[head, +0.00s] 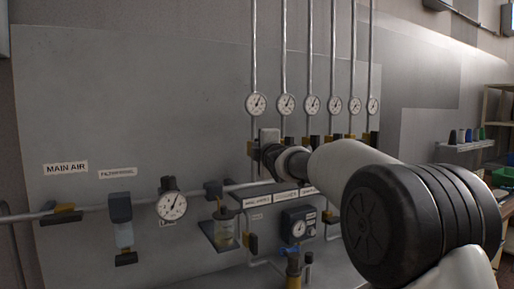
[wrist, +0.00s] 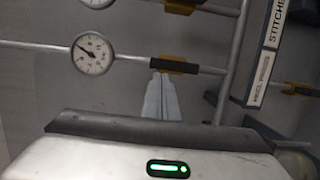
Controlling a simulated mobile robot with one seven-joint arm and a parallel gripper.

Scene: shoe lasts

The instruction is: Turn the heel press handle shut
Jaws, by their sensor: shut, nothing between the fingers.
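The heel press valve handle (wrist: 174,66) is a dark bar on a yellow valve on the lower pipe in the wrist view. It lies along the pipe. In the head view my gripper (head: 268,136) is at this valve. The heel press label (wrist: 262,78) is at the right.
A neighbouring yellow valve (wrist: 183,6) sits on the stitcher's pipe. Round gauges hang on the pipes, including the heel press one (head: 256,103). A main air valve (head: 63,212) and a larger gauge (head: 172,205) are at the left. My arm hides the lower right pipes.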

